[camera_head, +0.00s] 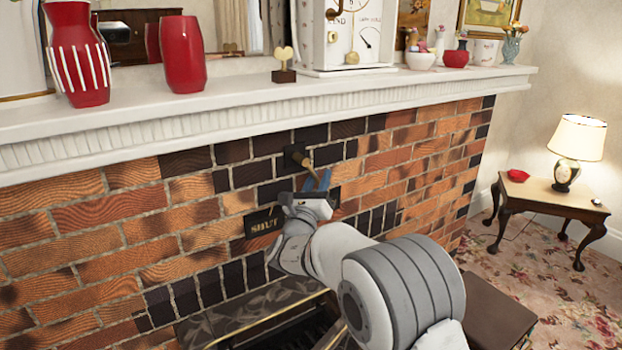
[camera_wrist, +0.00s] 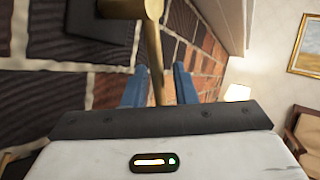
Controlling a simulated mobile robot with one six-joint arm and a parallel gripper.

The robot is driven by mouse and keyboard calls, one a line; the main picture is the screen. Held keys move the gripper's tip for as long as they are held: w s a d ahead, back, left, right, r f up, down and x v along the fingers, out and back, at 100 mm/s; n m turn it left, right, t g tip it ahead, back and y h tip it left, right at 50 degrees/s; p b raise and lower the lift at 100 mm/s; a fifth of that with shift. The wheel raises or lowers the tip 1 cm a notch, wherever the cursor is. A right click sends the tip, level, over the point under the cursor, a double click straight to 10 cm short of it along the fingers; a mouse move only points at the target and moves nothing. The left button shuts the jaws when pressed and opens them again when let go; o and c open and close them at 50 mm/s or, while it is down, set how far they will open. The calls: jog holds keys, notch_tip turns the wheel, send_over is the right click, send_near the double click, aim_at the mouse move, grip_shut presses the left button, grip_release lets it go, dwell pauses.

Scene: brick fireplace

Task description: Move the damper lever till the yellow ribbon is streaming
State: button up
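The brass damper lever (camera_head: 306,162) sticks out from a dark mount (camera_head: 294,153) on the brick chimney front, below the mantel. In the wrist view the lever's rod (camera_wrist: 154,50) runs down between my two blue fingers, with a gap on each side. My gripper (camera_head: 318,180) is open at the lever, its fingers around the rod and apart from it as far as I can see. A black plate reading "SHUT" (camera_head: 264,221) is on the bricks left of my gripper. Another dark plate, right of my gripper, is partly hidden. I see no yellow ribbon.
The white mantel (camera_head: 250,107) runs above, carrying red vases (camera_head: 182,54), a heart ornament (camera_head: 285,66) and a white clock. The firebox opening (camera_head: 290,325) is below, partly behind my arm. A side table (camera_head: 548,196) with a lit lamp stands at right.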

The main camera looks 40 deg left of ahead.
jog(key=shift+s, duration=0.1)
jog(key=v, duration=0.7)
jog(key=shift+s, duration=0.35)
jog(key=shift+f, duration=0.15)
